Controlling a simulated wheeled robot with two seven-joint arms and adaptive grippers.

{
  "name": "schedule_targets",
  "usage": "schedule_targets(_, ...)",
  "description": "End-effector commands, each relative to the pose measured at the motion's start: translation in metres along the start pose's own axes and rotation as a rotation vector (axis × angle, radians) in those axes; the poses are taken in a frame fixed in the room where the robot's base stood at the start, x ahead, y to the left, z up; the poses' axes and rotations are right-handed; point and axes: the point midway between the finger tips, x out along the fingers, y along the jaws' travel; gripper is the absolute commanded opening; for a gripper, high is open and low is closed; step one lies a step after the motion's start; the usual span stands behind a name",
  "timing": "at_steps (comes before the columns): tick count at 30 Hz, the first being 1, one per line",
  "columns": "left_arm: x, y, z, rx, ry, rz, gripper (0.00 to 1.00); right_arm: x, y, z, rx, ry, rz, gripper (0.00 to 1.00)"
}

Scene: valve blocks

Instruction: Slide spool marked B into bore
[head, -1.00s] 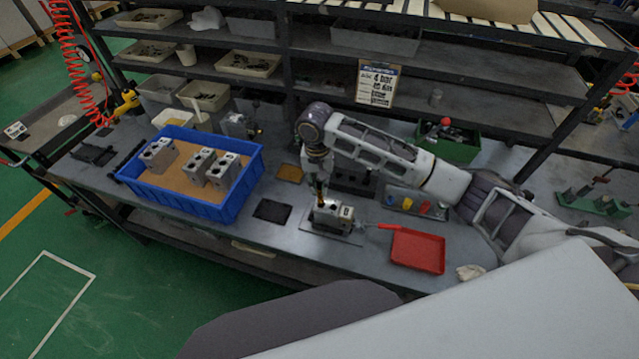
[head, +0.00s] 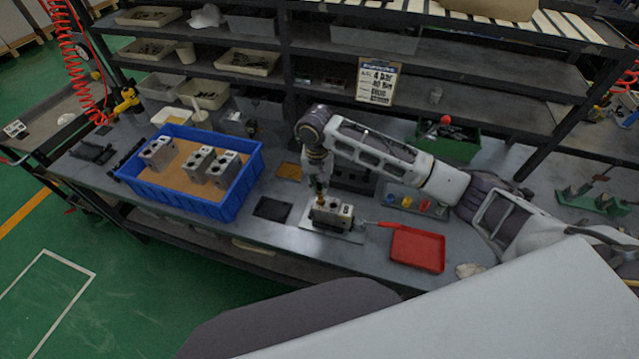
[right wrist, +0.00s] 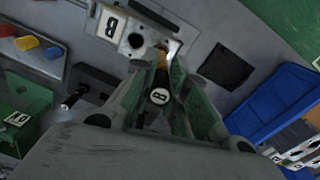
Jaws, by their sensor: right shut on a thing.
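The spool (right wrist: 160,97) has a black end cap with a white B label. My right gripper (right wrist: 158,88) is shut on it in the right wrist view. A grey metal valve block (right wrist: 132,40), also labelled B, lies just beyond the fingertips. In the head view this block (head: 333,214) sits on a plate on the bench, with my right gripper (head: 320,186) above its left part, pointing down. The spool's far end is hidden by the fingers, so I cannot tell how far it is in a bore. My left gripper is not in view.
A blue crate (head: 190,204) with several valve blocks stands at the left. A red tray (head: 417,250) lies right of the block. A dark pad (head: 272,209) lies to its left. Colored pieces (head: 424,204) and a green bin (head: 450,142) are behind. Shelves rise at the back.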

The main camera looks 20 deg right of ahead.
Motion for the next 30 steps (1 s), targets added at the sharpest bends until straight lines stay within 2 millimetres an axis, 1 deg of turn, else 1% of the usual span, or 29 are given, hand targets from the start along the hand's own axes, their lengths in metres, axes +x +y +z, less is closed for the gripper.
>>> schedule_targets(30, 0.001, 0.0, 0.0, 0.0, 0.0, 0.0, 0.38, 0.015, 0.0, 0.0, 0.0, 0.0, -0.001, 0.0)
